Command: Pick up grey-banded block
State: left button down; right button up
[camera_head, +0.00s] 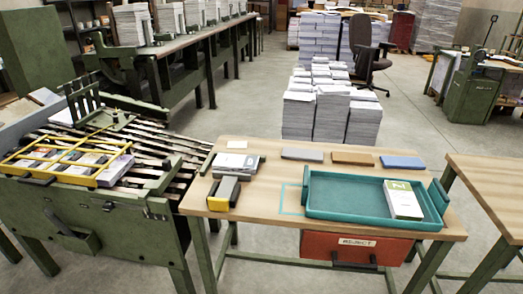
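No block with a clear grey band can be made out for certain. Several light blocks lie under a yellow frame (62,152) on the green machine at left, one with a purplish side (115,170); their bands are too small to tell. A white and green block (403,199) lies in the teal tray (345,211) at its right end. A grey flat piece (302,154) lies at the back of the wooden table, beside a brown one (352,158) and a blue one (402,163). Neither of my grippers is in view.
The wooden table (262,194) bears a pale stack (236,163) and a yellow and grey object (224,192) at left. A red REJECT bin (355,248) hangs under the front edge. Tall paper stacks (328,105) stand behind. A second table (495,185) is at right.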

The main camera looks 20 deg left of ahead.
aim_at(241, 165)
jog(key=z, duration=1.1)
jog(key=i, duration=0.95)
jog(key=u, duration=2.75)
